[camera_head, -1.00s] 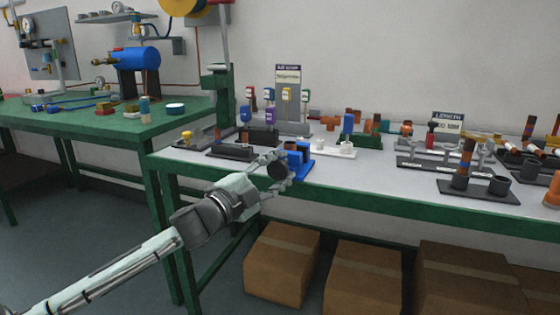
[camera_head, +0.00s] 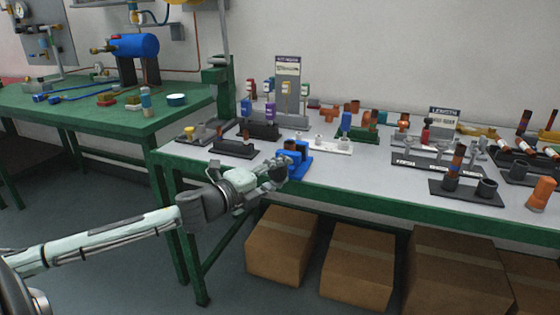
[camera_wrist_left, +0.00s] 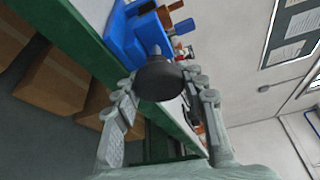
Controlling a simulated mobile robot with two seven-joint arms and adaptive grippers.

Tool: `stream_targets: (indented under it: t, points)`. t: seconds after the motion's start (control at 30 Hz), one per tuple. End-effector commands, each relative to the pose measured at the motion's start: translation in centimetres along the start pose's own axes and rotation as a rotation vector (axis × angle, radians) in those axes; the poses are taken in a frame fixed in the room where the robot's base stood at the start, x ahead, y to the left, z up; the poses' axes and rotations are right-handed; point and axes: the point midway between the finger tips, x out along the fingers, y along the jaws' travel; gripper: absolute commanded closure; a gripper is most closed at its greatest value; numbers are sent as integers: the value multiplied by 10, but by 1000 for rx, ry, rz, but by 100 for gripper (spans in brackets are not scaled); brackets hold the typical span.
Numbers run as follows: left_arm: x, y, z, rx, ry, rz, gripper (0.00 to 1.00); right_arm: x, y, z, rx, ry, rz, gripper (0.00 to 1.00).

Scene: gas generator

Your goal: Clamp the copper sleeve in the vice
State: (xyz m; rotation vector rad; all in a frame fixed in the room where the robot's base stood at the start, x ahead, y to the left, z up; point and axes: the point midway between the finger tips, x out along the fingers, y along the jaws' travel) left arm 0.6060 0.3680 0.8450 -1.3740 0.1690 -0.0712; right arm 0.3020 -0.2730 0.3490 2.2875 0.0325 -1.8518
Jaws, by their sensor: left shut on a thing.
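The blue vice (camera_head: 296,162) stands at the front edge of the grey bench top; it also fills the top of the left wrist view (camera_wrist_left: 125,38). A small brown, copper-like sleeve (camera_head: 290,145) stands upright at its jaws; whether the jaws touch it cannot be seen. In the left wrist view a dark round knob (camera_wrist_left: 158,80) is on the near side of the vice. My left gripper (camera_head: 278,171) is shut on this knob, with one finger on each side (camera_wrist_left: 160,90). My right gripper is not in view.
A black holder (camera_head: 236,148) is left of the vice, and a white holder (camera_head: 325,145) is behind it to the right. Dark racks (camera_head: 465,190) stand farther right. Cardboard boxes (camera_head: 283,247) are under the bench. The green table (camera_head: 110,125) is at left.

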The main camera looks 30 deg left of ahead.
Motion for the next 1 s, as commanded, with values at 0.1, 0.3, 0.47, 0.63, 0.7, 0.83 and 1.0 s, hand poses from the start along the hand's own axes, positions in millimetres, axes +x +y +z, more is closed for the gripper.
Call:
stream_targets:
  t: [0.1,0.3,0.47,0.63,0.7,0.83,1.0]
  points:
    - [0,-1,0,98,2,38,89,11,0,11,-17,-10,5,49]
    - [0,0,0,224,0,89,89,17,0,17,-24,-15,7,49]
    - [0,1,1,291,-1,117,89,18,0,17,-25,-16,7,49]
    - [0,1,1,333,-2,135,89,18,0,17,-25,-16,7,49]
    - [0,2,1,343,-2,140,89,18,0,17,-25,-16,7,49]
    - [0,2,1,351,-1,143,89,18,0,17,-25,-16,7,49]
    - [0,2,1,351,-1,144,89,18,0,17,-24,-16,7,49]
